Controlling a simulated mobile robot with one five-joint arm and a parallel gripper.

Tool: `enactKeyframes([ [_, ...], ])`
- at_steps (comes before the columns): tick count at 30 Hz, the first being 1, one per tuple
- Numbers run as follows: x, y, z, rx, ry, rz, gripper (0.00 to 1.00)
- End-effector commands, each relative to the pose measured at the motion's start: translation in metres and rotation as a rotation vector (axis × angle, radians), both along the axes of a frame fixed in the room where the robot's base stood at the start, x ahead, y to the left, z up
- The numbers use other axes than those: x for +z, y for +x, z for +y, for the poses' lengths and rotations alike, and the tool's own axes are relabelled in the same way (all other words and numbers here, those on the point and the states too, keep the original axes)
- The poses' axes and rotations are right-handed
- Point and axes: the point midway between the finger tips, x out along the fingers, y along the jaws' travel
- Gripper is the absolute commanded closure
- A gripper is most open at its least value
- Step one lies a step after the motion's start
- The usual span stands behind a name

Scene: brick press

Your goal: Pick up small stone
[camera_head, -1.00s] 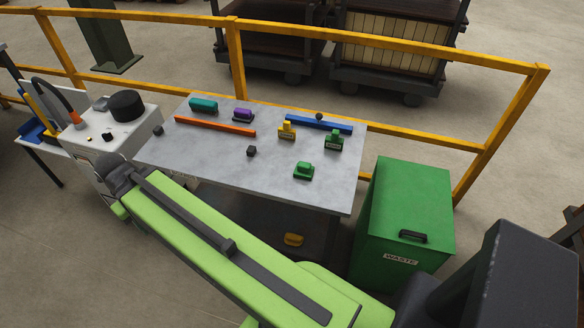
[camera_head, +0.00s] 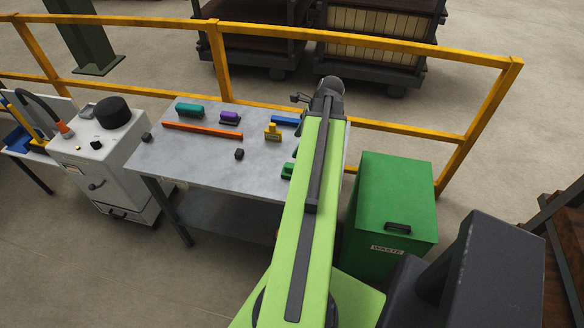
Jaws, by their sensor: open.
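I cannot tell for sure which thing is the small stone. A small dark block (camera_head: 239,154) lies on the grey table (camera_head: 200,160), near its middle. My gripper (camera_head: 297,98) is small and dark in this view, open, above the table's back right, left of my wrist. It is well apart from both dark blocks. The blue bar (camera_head: 284,121) shows only its left part; my arm hides the rest and the table's right side.
A teal-handled item (camera_head: 190,110), a purple one (camera_head: 230,118), an orange bar (camera_head: 202,129), a yellow item (camera_head: 272,132) and a partly hidden green item (camera_head: 287,171) are on the table. A yellow railing (camera_head: 222,60) runs behind. A green waste bin (camera_head: 395,195) stands right.

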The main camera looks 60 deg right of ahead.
Motion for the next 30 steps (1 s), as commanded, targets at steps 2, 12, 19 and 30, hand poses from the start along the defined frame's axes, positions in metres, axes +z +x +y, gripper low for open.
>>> enactKeyframes([
  [2, 0.004, -0.02, -0.013, -0.095, 0.023, -0.006, 0.22],
  [12, -0.01, -0.026, -0.017, -0.146, 0.037, -0.009, 0.22],
  [19, -0.058, -0.009, -0.012, -0.143, 0.036, -0.009, 0.22],
  [30, -0.112, 0.014, -0.005, -0.144, 0.036, -0.009, 0.22],
])
